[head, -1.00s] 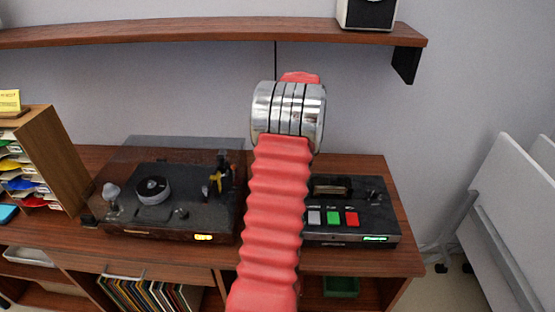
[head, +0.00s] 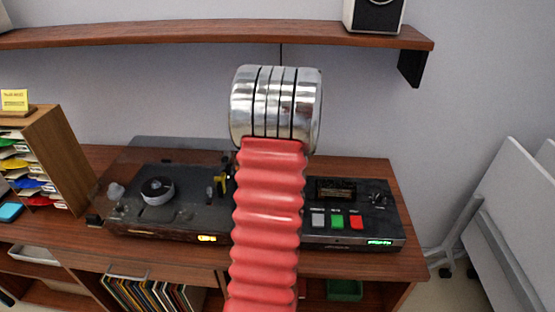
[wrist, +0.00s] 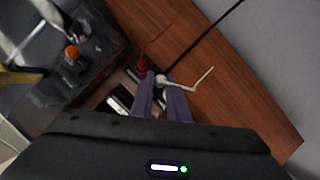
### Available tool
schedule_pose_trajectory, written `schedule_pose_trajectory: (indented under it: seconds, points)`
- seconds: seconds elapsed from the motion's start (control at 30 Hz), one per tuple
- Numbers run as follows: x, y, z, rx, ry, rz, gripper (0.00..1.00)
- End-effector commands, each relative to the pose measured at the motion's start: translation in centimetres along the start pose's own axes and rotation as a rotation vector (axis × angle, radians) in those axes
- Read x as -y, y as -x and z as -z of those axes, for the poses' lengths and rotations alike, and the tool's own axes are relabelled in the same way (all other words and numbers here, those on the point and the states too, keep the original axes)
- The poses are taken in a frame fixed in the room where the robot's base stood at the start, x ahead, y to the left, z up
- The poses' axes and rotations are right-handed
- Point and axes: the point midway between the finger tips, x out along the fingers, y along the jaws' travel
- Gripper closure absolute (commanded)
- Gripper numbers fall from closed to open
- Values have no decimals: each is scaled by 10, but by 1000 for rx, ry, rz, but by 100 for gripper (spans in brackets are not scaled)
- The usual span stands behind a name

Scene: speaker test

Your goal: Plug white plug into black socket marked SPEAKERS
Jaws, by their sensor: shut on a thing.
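In the wrist view, my gripper (wrist: 161,92) points at the wooden top between the turntable and the other unit. Its two grey-purple fingers are shut on a small white piece, which looks like the white plug (wrist: 161,80); a thin pale wire bends off to its right. A small red and dark round part (wrist: 141,66) with a thin red wire lies just beyond and left of the fingertips, apart from the plug as far as I can tell. I cannot make out a black socket or SPEAKERS lettering. In the head view my red arm hides the gripper.
The turntable (head: 165,205) stands on the left of the cabinet top (head: 395,190). A black unit with white, green and red buttons (head: 350,240) stands on the right. A wall shelf (head: 200,33) with a speaker (head: 372,15) hangs above. A dark cable (wrist: 205,57) crosses the wood.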

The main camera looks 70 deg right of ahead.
Motion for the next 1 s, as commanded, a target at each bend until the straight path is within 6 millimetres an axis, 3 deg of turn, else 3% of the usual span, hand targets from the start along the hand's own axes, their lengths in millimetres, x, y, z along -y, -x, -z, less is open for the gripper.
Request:
schedule_pose_trajectory:
  seconds: [0.57,1.0]
  points:
    - [0,-2,1,-1,-26,11,100]
    - [0,-20,8,-1,-26,10,100]
